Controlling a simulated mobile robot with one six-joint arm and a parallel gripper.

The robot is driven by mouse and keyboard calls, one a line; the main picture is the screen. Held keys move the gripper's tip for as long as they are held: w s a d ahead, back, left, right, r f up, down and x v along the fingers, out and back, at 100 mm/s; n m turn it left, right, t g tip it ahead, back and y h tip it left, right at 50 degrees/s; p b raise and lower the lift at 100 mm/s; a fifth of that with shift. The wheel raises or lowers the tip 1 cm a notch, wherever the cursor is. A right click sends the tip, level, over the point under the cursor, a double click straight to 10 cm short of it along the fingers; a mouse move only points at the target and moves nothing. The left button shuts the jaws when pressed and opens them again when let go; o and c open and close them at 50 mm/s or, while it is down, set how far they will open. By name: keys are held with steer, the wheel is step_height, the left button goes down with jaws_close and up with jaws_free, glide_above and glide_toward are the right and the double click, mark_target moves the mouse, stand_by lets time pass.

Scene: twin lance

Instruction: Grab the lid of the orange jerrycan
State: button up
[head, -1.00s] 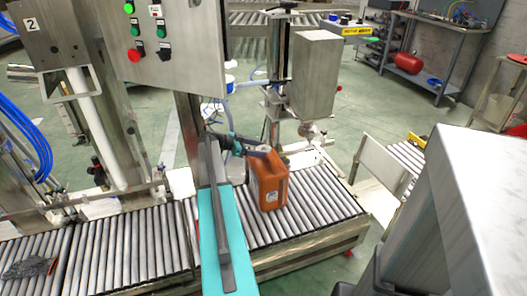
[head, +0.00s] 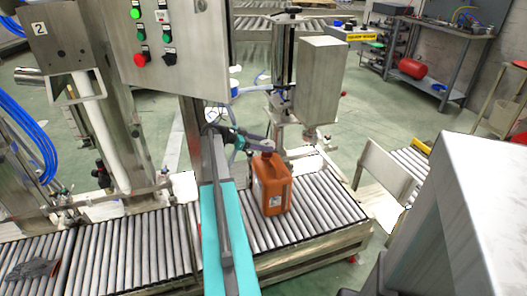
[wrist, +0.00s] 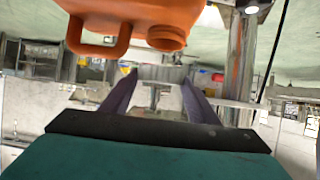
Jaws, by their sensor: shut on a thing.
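The orange jerrycan (head: 272,186) stands upright on the roller conveyor in the head view. It also shows in the wrist view (wrist: 130,10), upside down at the top, with its handle and its orange lid (wrist: 167,38). My gripper (head: 267,145) reaches from the left to the top of the jerrycan. In the wrist view my gripper (wrist: 162,80) shows two purple fingers with a gap between them, just below the lid in the picture.
The roller conveyor (head: 335,207) runs left to right under the jerrycan. A steel filling column (head: 318,80) stands behind it, and a control box (head: 180,40) hangs at the upper left. A large grey metal surface (head: 470,215) fills the right foreground. Green floor shows beyond.

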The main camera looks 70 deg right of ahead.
steer(key=shift+r, duration=2.25)
steer(key=shift+w+a, duration=0.1)
